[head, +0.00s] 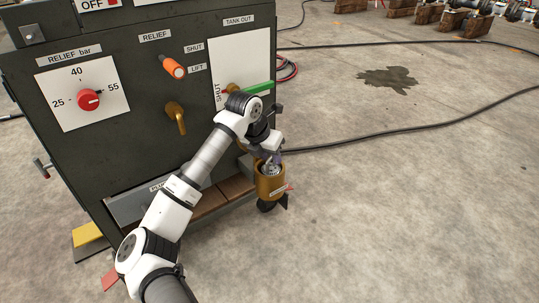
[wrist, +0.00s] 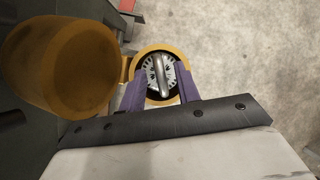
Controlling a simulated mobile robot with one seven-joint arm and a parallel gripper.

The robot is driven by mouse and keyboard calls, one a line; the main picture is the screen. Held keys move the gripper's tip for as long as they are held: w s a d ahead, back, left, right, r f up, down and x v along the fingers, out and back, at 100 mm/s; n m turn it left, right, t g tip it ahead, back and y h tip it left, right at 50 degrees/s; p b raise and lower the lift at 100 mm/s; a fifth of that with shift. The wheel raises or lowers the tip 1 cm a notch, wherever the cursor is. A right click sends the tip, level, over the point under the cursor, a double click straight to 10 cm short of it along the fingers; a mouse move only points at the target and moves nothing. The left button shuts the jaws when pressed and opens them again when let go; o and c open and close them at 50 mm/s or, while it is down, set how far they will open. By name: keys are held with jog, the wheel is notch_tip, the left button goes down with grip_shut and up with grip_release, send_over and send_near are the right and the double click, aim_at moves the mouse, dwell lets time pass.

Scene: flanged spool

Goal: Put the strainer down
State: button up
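The strainer (wrist: 158,73) is a pale round disc with dark slots and a silver bar handle across it. In the wrist view it sits inside the rim of a brass pot (wrist: 139,65). The brass pot also shows in the head view (head: 270,185), beside the cabinet's lower right corner, with the strainer (head: 271,169) in its mouth. In the head view my gripper (head: 271,157) is right over the pot. How deep the strainer sits is hard to tell.
A large brass cylinder (wrist: 55,65) stands close on the left in the wrist view. The dark cabinet (head: 120,130) with knob, levers and green handle (head: 258,87) is left of the pot. Hoses (head: 400,130) cross the concrete floor; the floor right of the pot is clear.

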jog(key=p+v, duration=0.3)
jog(key=v, duration=0.9)
jog(key=shift+r, duration=0.15)
